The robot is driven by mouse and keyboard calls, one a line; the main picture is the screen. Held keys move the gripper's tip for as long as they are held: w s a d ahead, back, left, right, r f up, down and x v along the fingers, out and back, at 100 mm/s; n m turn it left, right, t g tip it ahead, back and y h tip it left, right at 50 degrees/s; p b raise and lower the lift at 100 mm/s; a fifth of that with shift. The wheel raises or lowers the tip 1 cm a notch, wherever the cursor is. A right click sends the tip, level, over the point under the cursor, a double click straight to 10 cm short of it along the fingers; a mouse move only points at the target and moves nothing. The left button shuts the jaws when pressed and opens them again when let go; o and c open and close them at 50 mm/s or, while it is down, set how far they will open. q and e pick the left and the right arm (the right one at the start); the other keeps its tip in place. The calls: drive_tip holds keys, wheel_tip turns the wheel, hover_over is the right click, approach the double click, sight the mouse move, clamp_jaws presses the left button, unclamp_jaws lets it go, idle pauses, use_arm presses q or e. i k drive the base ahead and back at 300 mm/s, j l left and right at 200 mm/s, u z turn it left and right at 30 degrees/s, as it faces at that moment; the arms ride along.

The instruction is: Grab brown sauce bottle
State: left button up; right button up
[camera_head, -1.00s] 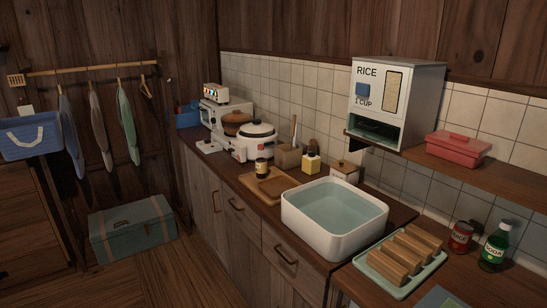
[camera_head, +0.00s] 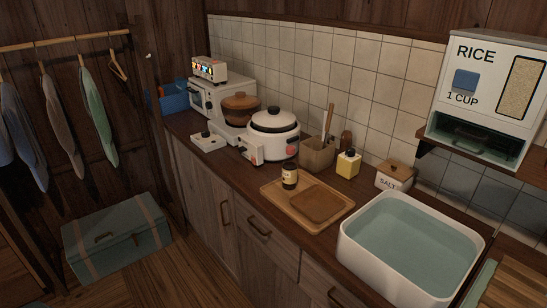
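A small dark brown bottle (camera_head: 289,180) with a pale label stands upright on a wooden tray (camera_head: 332,213) on the counter. It looks like the brown sauce bottle, but its label is too small to read. A flat brown board (camera_head: 316,205) lies on the tray in front of it. Another brown rounded item (camera_head: 346,139) stands farther back by the tiled wall, partly hidden behind a yellow bottle (camera_head: 348,163). Neither of my grippers is in view.
A white basin of water (camera_head: 362,252) stands right of the tray. A white rice cooker (camera_head: 273,133), a utensil holder (camera_head: 318,154) and a salt box (camera_head: 394,175) stand behind. The rice dispenser (camera_head: 490,95) is at upper right. Floor is free before the cabinets.

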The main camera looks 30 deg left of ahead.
sight(289, 168)
drive_tip(key=i+j, duration=0.15)
drive_tip(key=j, duration=0.25)
drive_tip(key=i+j, duration=0.1)
drive_tip(key=j, duration=0.3)
drive_tip(key=i+j, duration=0.15)
drive_tip(key=j, duration=0.2)
